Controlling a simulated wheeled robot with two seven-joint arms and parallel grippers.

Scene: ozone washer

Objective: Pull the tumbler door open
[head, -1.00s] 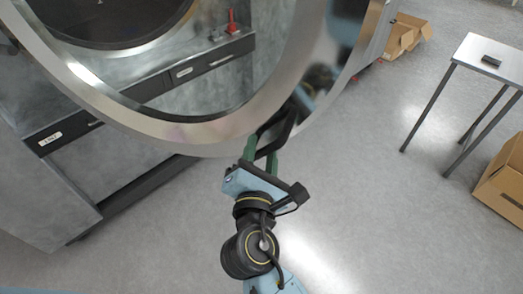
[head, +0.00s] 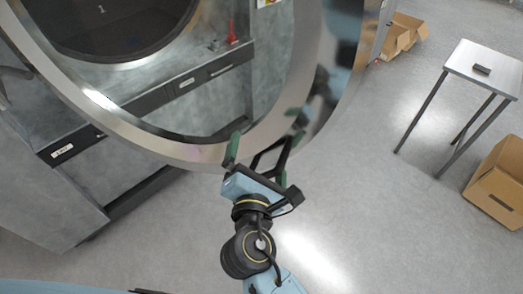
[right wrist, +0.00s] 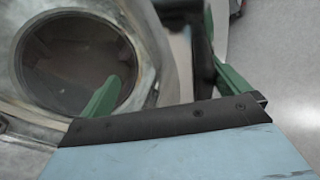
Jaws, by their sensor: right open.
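The tumbler door (head: 180,150) is a large round metal ring with a glass pane, swung out from the grey washer across the upper left of the head view. Its dark handle (head: 272,150) is at the door's lower edge; a dark bar that looks like it shows in the right wrist view (right wrist: 190,18). My right gripper (head: 258,160) is at this lower edge, its green fingers spread apart on either side of the handle. In the right wrist view the open fingers (right wrist: 170,90) also stand apart. Whether they touch the handle is unclear. My left gripper is out of view.
The drum opening (head: 105,25) shows behind the door. A small metal table (head: 490,62) with a dark object on it stands at right. Cardboard boxes lie at the right edge (head: 500,178) and top right (head: 403,35). The floor between door and table is clear.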

